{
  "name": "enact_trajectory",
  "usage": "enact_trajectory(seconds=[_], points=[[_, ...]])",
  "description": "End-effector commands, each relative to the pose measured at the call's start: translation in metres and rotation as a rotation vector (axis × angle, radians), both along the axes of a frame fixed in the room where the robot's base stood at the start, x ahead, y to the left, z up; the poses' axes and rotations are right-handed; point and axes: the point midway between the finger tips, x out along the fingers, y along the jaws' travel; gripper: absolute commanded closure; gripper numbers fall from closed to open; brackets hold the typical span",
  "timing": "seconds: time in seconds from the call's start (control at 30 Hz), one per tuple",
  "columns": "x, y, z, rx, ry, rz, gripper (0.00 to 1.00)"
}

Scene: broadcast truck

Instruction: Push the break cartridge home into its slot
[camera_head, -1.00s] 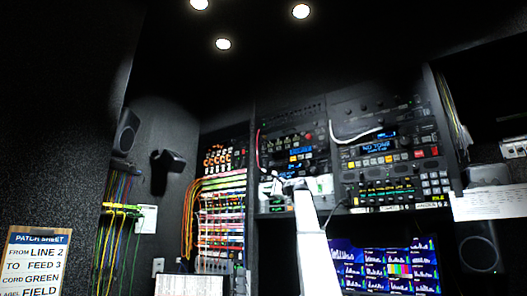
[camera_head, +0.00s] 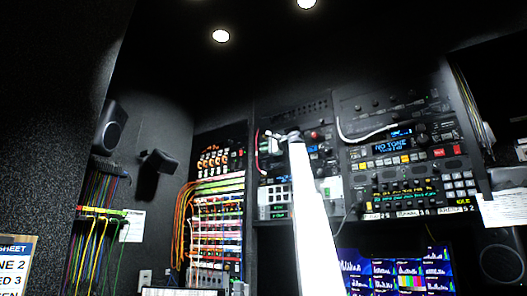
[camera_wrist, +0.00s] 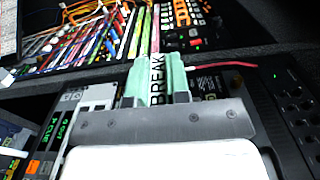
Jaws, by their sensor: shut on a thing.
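In the wrist view, my gripper (camera_wrist: 158,92) is shut on the break cartridge (camera_wrist: 157,80). A white strip on it reads BREAK, with pale green surfaces on both sides. I cannot tell where the green pads end and the cartridge begins. In the head view, my gripper (camera_head: 284,138) is in front of the middle equipment rack, near its upper units, at the end of my white arm. The cartridge is too small to make out there. Its slot cannot be picked out in either view, and I cannot tell whether the cartridge touches it.
A red cable (camera_wrist: 222,66) runs close to the right of the gripper in the wrist view. Coloured patch cords (camera_head: 215,190) hang left of the rack. A white cable (camera_head: 365,135) loops on the right rack. Monitors (camera_head: 395,268) are below.

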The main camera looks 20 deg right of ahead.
Motion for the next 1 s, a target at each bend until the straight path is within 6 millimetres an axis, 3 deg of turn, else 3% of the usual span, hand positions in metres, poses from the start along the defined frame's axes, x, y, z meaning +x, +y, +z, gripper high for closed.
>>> enact_trajectory(seconds=[0.47, 1.0], points=[[0.003, -0.005, 0.0, 0.002, 0.001, 0.001, 1.0], [0.03, -0.039, 0.0, 0.001, 0.001, 0.0, 1.0]])
